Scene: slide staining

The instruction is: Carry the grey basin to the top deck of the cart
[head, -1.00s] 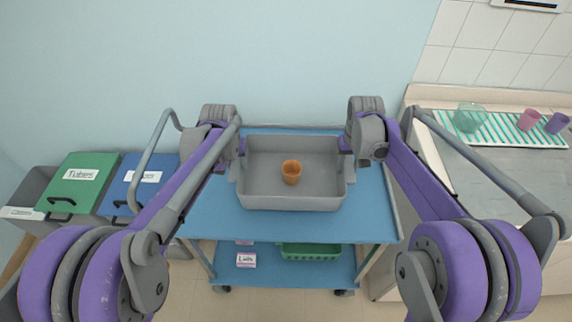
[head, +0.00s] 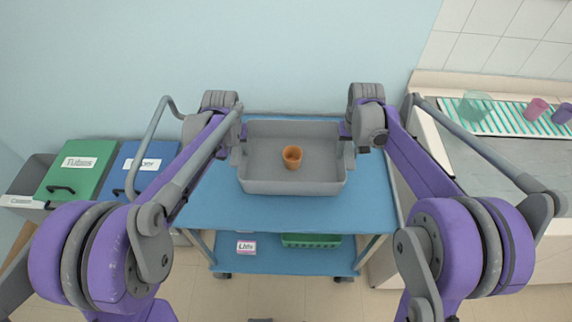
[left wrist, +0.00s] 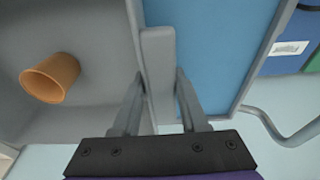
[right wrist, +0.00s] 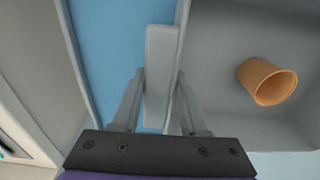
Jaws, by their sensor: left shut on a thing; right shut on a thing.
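The grey basin (head: 292,187) is level over the blue top deck of the cart (head: 285,212), towards its back edge. I cannot tell whether it rests on the deck or hangs just above it. An orange cup (head: 292,157) stands inside the basin. My left gripper (head: 238,152) is shut on the grey handle at the basin's left end, which shows between the fingers in the left wrist view (left wrist: 158,75). My right gripper (head: 347,152) is shut on the handle at the right end, also seen in the right wrist view (right wrist: 160,75).
The cart's lower deck (head: 285,258) holds a green basket (head: 311,241) and a small labelled box (head: 246,248). Green (head: 72,172) and blue (head: 138,170) lidded bins stand left. A counter (head: 500,190) on the right carries a striped mat with cups. A wall is behind.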

